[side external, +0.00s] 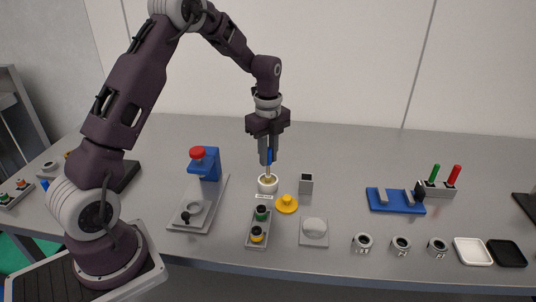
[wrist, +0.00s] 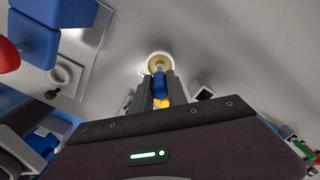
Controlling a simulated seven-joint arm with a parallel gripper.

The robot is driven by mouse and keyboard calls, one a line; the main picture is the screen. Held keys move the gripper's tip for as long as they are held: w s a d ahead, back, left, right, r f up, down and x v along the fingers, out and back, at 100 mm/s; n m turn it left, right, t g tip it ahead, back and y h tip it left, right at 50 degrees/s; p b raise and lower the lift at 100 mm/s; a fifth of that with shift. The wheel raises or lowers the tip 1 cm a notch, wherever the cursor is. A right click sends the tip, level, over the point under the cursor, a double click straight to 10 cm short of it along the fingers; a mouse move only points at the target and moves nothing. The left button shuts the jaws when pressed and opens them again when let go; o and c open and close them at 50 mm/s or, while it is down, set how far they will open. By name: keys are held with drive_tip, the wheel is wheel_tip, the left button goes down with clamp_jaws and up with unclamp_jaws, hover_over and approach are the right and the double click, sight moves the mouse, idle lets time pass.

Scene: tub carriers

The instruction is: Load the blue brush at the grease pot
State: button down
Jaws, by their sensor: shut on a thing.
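The blue brush (side external: 269,156) is upright in my gripper (side external: 268,163), which is shut on its blue handle. In the wrist view the brush (wrist: 159,84) shows between the fingers of my gripper (wrist: 159,92). The grease pot (side external: 267,188), a small white cup with a label in front, stands on the table directly below. The brush's pale lower end reaches down to the pot's mouth, and its tip seems to be inside. The pot's rim (wrist: 150,60) also shows in the wrist view. The tip and how deep it sits are hidden.
A yellow knobbed lid (side external: 287,205) lies close in front of the pot, and a small grey square holder (side external: 306,184) stands right. A blue press with a red knob (side external: 197,153) is left. A green brush (side external: 435,173) and red brush (side external: 454,175) stand in a rack at right.

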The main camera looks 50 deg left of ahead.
drive_tip(key=shift+r, duration=3.45)
drive_tip(key=shift+s+d+n, duration=0.15)
drive_tip(key=shift+d+n, duration=0.25)
drive_tip(key=shift+n, duration=0.2)
drive_tip(key=s+d+f+n, duration=0.1)
drive_tip(key=d+n, duration=0.3)
drive_tip(key=n, duration=0.4)
drive_tip(key=s+d+n, duration=0.3)
drive_tip(key=d+n, duration=0.2)
drive_tip(key=n, duration=0.3)
drive_tip(key=shift+s+f+n, duration=0.25)
drive_tip(key=shift+f+n, duration=0.15)
